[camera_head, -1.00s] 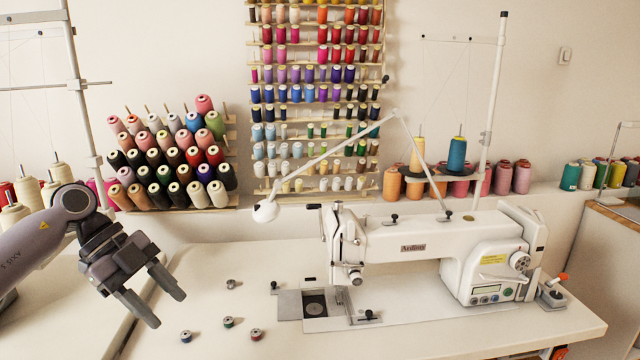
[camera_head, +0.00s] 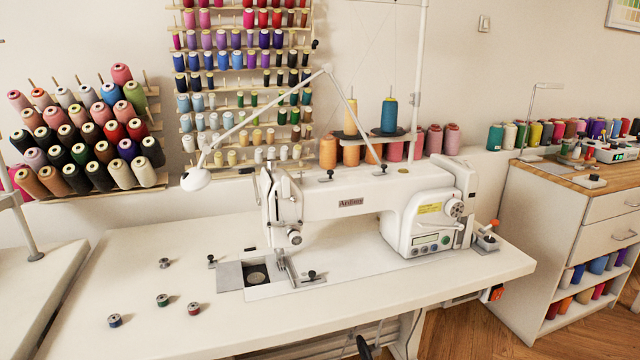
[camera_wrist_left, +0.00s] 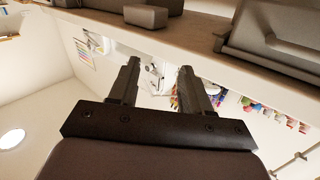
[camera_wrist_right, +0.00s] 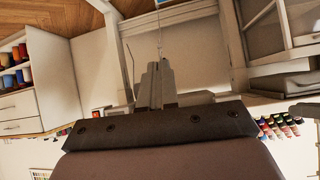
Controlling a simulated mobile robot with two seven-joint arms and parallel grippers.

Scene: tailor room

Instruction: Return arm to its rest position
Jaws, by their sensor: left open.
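My left gripper (camera_wrist_left: 157,88) shows in the left wrist view with its two fingers apart and nothing between them. It is out of the head view. My right gripper (camera_wrist_right: 157,85) shows in the right wrist view with its fingers close together and no object visible between them. In the head view a white sewing machine (camera_head: 345,205) stands on the white table (camera_head: 200,325). Small bobbins lie on the table to its left: a grey one (camera_head: 164,263), a green one (camera_head: 162,300), a red one (camera_head: 194,308) and a blue one (camera_head: 115,320).
A rack of thread cones (camera_head: 90,135) stands at the back left, and a thread board (camera_head: 245,85) hangs on the wall. A wooden-topped cabinet (camera_head: 560,215) with drawers is at the right. A lamp (camera_head: 196,179) reaches over the table. The table's front left is mostly clear.

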